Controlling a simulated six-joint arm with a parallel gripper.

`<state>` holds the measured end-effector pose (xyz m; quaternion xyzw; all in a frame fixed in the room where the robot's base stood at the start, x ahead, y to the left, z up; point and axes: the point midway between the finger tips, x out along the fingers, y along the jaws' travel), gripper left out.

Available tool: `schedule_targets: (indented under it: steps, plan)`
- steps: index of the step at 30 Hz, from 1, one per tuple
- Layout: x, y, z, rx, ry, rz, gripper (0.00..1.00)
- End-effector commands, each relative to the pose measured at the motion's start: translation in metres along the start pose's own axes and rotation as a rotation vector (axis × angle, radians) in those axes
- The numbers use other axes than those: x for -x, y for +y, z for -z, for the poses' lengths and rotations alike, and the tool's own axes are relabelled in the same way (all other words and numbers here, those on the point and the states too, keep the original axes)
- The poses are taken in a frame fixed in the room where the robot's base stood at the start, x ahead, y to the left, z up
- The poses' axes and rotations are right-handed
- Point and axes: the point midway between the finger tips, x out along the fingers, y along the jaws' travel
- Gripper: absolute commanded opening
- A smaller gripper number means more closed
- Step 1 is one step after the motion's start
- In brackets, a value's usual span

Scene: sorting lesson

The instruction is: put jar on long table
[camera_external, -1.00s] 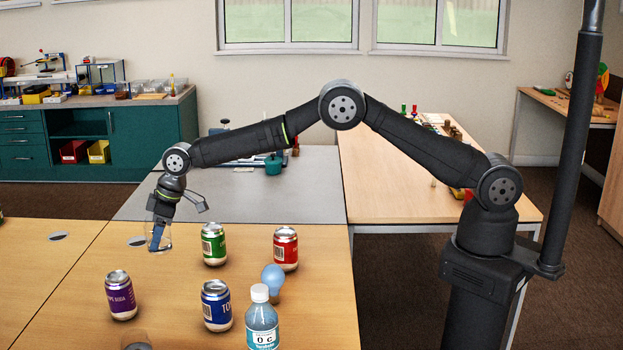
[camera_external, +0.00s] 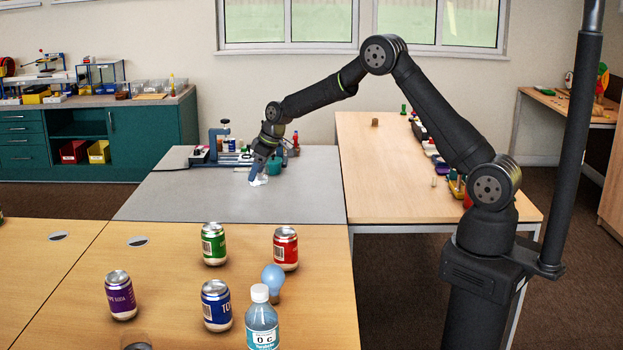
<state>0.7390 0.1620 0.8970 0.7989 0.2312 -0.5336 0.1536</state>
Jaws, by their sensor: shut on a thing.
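The jar (camera_external: 261,182) is small, clear and pale, and hard to make out. My gripper (camera_external: 257,177) points down and is shut on it, over the grey table (camera_external: 190,203) in the middle. I cannot tell whether the jar touches the grey surface. A long light wood table (camera_external: 375,185) runs back to the right of the grey table. The front part of its top is bare.
Green (camera_external: 214,245), red (camera_external: 286,249), purple (camera_external: 121,296) and blue (camera_external: 217,306) cans, a light bulb (camera_external: 273,278) and a bottle (camera_external: 262,322) stand on the front wooden table (camera_external: 60,290). A teal pot (camera_external: 274,165) is close behind my gripper. Small items line the long table's right side.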

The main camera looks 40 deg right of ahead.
Motion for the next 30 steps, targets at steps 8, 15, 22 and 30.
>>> schedule_targets:
  steps: [8,15,22,30]
  plan:
    - [0.042,0.114,-0.090,-0.160,0.000,-0.067,0.33]
    - [0.083,0.185,-0.182,-0.299,0.000,-0.124,0.33]
    - [0.123,0.230,-0.276,-0.435,0.001,-0.181,0.33]
    - [0.169,0.254,-0.389,-0.597,0.002,-0.248,0.33]
